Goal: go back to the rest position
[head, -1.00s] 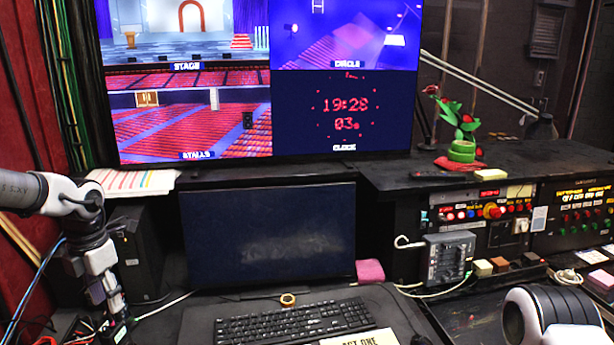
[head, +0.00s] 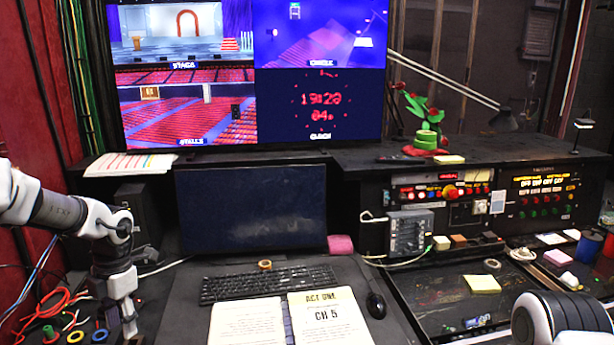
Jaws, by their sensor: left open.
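My left arm comes in from the left and bends down at a white and black joint. My left gripper (head: 116,322) hangs low at the left, over the dark desk beside the keyboard, with nothing seen in it. It is open, though its fingertips are dark and hard to make out. A white and black link of my right arm shows at the bottom right; its gripper is outside the picture.
A keyboard (head: 268,284), an open script (head: 320,318) and a mouse (head: 376,305) lie in the middle. A dark monitor (head: 250,208) stands behind them. A grey switch box (head: 410,232) sits right of it. Cables and coloured rings (head: 75,335) lie at the lower left.

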